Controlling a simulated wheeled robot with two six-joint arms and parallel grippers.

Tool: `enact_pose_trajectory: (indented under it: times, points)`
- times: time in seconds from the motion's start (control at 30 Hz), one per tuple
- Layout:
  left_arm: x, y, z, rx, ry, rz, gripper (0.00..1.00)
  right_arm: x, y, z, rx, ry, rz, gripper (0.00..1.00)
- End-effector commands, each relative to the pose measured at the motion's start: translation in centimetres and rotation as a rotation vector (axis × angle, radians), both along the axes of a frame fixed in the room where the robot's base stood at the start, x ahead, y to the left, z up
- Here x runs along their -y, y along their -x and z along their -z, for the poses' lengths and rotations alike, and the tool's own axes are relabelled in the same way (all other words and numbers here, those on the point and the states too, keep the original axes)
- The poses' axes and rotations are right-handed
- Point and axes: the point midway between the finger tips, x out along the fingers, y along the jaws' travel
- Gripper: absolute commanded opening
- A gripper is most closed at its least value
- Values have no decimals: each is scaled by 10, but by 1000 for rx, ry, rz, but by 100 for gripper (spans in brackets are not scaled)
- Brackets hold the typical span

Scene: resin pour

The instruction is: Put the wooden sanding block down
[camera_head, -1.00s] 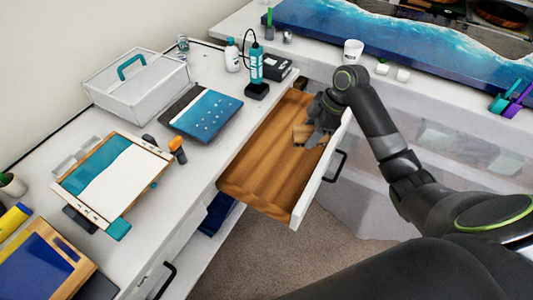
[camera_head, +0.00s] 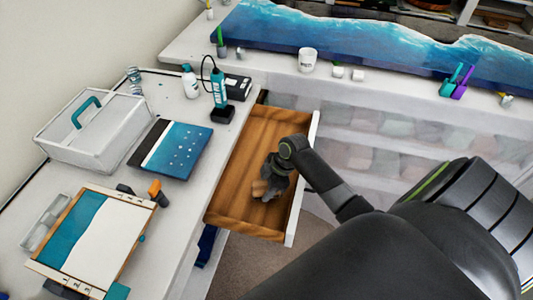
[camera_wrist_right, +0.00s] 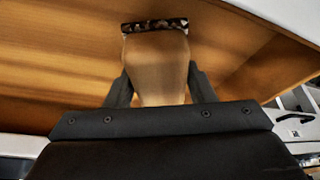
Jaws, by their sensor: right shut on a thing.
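The wooden sanding block (camera_head: 259,188) is a small light-brown piece inside the open wooden drawer (camera_head: 238,158). In the right wrist view the block (camera_wrist_right: 157,70) is tan with a dark speckled strip at its far end. My right gripper (camera_head: 268,185) reaches into the drawer from the right. Its two fingers (camera_wrist_right: 160,88) are on either side of the block and shut on it. The block is low over the drawer floor; I cannot tell whether it touches. My left gripper is not in view.
The drawer's white front (camera_head: 300,185) stands on the right side of the opening. On the white counter are a blue booklet (camera_head: 178,150), a white caddy (camera_head: 95,130), a clipboard (camera_head: 90,238), an orange-handled tool (camera_head: 155,188) and a teal device (camera_head: 220,95). A white cup (camera_head: 308,60) stands behind.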

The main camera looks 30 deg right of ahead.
Motion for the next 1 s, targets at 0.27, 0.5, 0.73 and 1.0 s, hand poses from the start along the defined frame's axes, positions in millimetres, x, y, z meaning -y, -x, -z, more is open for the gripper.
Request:
enact_pose_trajectory:
  times: [0.27, 0.5, 0.73, 1.0]
  points:
    - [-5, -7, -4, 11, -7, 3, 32, 0, 0, 26, 0, 0, 0, 31]
    - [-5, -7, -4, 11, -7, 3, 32, 0, 0, 27, 0, 0, 0, 31]
    - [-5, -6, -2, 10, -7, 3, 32, 0, 0, 29, -1, 0, 0, 65]
    - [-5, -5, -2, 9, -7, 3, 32, 0, 1, 29, -2, -1, 0, 71]
